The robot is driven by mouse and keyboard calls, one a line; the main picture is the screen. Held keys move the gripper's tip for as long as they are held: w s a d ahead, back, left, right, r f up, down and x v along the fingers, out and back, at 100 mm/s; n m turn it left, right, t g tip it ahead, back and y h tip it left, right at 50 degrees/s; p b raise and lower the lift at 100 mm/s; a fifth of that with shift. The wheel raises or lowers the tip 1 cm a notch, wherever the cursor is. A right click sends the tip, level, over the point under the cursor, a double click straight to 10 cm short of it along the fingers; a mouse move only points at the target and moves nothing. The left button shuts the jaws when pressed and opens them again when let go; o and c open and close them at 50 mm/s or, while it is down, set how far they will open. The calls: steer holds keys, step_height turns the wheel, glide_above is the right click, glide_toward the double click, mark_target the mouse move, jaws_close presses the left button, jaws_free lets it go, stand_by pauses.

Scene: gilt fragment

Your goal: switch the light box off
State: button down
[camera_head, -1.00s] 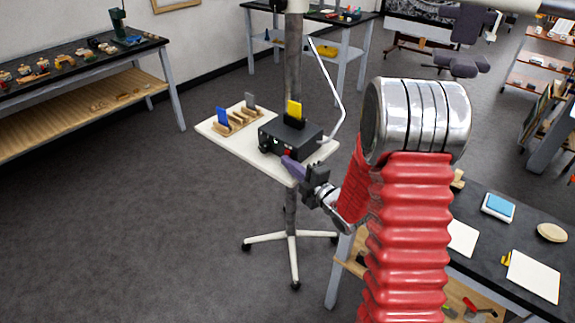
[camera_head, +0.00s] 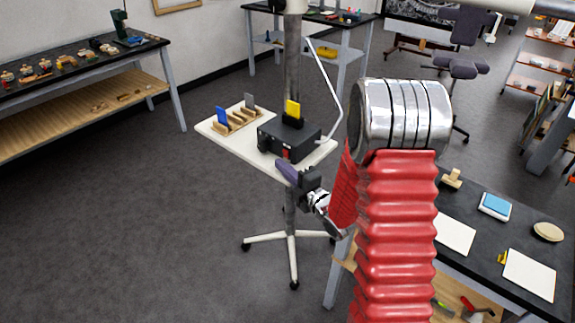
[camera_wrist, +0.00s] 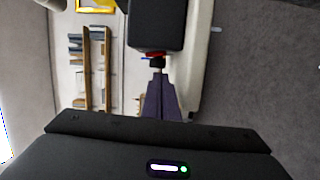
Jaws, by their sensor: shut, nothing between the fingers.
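My gripper (camera_head: 281,166) has purple fingers that are shut and empty, just below and in front of that face. In the wrist view the light box (camera_wrist: 157,22) is at the top, with a red strip (camera_wrist: 153,54) on its near edge and a dark knob-like part (camera_wrist: 157,63) by the fingertips (camera_wrist: 158,78). I cannot tell whether they touch or whether the switch is on.
A wooden rack (camera_head: 235,121) with a blue and a grey plate stands left of the light box on the stand top (camera_head: 215,128). A bent white rod rises at its right. A dark workbench (camera_head: 480,230) with pads is at the right. The floor at left is clear.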

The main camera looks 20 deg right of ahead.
steer(key=shift+s+a+f, duration=0.1)
steer(key=shift+s+a, duration=0.2)
steer(key=shift+a, duration=0.25)
steer(key=shift+s+a, duration=0.1)
steer(key=shift+s, duration=0.25)
steer(key=v, duration=0.9)
steer(key=shift+s+f, duration=0.25)
steer(key=shift+s, duration=0.1)
